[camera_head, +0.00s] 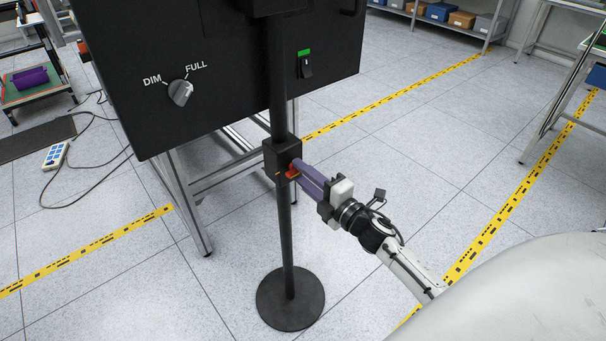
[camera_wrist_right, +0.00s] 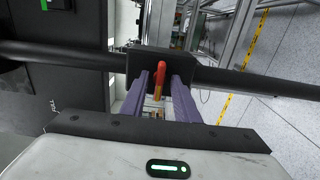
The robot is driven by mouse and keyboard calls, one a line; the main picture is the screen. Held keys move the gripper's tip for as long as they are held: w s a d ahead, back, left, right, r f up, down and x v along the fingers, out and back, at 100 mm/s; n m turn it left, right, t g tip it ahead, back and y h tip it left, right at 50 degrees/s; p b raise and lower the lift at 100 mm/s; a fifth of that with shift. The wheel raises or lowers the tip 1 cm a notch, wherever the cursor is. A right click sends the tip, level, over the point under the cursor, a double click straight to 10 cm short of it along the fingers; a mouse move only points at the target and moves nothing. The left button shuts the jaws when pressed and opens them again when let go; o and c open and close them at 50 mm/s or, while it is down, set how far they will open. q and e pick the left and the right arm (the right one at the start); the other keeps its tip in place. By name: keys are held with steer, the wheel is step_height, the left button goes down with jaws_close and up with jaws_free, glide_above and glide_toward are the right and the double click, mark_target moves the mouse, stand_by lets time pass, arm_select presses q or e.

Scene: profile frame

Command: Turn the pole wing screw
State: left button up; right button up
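The black pole (camera_head: 287,240) stands upright on a round base (camera_head: 291,298), with a square black clamp block (camera_head: 282,153) partway up. A red wing screw (camera_head: 292,173) sticks out of the block's right side. In the right wrist view the red wing screw (camera_wrist_right: 159,80) lies between the two purple fingers of my right gripper (camera_wrist_right: 160,76). A gap shows on each side of it, so the fingers look open around it. In the head view this gripper (camera_head: 299,170) reaches the block from the right; its fingers partly hide the screw. My left gripper is out of view.
A black panel (camera_head: 225,80) with a DIM/FULL knob (camera_head: 181,92) and a green-marked switch (camera_head: 306,64) stands behind the pole on a metal frame. A power strip (camera_head: 55,156) and cables lie on the floor at left. The floor right of the pole is clear.

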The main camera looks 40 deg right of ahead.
steer(key=s, duration=1)
steer(key=shift+s+d+b, duration=0.2)
steer(key=shift+d+b, duration=0.15)
steer(key=shift+d, duration=0.05)
steer(key=s+a+f+m+g+y, duration=0.1)
steer(key=s+a+f+m+g, duration=0.8)
steer(key=s+a+f+m, duration=0.8)
step_height(320, 180, down, 3)
steer(key=s+a, duration=0.1)
steer(key=a, duration=0.1)
steer(key=shift+a+g, duration=0.3)
